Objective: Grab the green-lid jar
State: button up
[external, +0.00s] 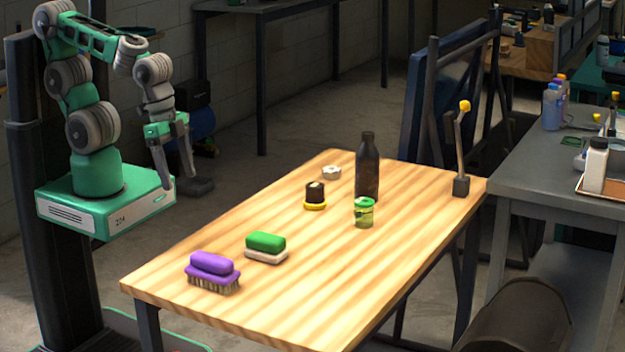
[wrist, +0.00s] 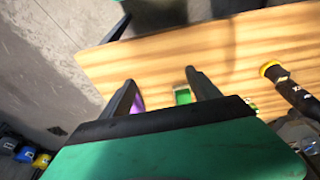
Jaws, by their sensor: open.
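The green-lid jar (external: 364,212) stands upright on the wooden table (external: 330,290), right in front of a tall dark bottle (external: 367,168). Its lid is green and its body yellowish green. My gripper (external: 181,183) is open and empty, pointing down beyond the table's left edge, well away from the jar. In the wrist view my gripper (wrist: 160,80) has its two fingers spread over the table. I cannot clearly make out the jar in that view.
A purple brush (external: 212,272) and a green-topped block (external: 266,247) are at the table's near left. A black-and-yellow round piece (external: 315,195) and a small whitish piece (external: 332,172) lie left of the bottle. A yellow-tipped lever (external: 462,150) stands far right.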

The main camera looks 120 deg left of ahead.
dwell(0.4)
jog(key=n+t+y+b, duration=0.6)
jog(key=n+y+b, duration=0.2)
jog(key=b, duration=0.6)
send_near(364, 213)
jog(key=f, duration=0.3)
jog(key=shift+s, duration=0.25)
jog(key=w+a, duration=0.1)
jog(key=a+t+y, duration=0.1)
jog(key=a, duration=0.1)
jog(key=w+a+y+b, duration=0.1)
jog(key=shift+w+a+f+n, duration=0.1)
jog(key=shift+w+a+n, duration=0.2)
jog(key=shift+w+n, duration=0.1)
jog(key=shift+t, duration=0.3)
jog(key=x, duration=0.7)
jog(key=shift+w+a+r, duration=0.1)
jog(key=shift+a+r, duration=0.25)
jog(key=shift+a, duration=0.1)
jog(key=c, duration=1.4)
jog(key=shift+r, duration=0.1)
jog(key=shift+c, duration=0.2)
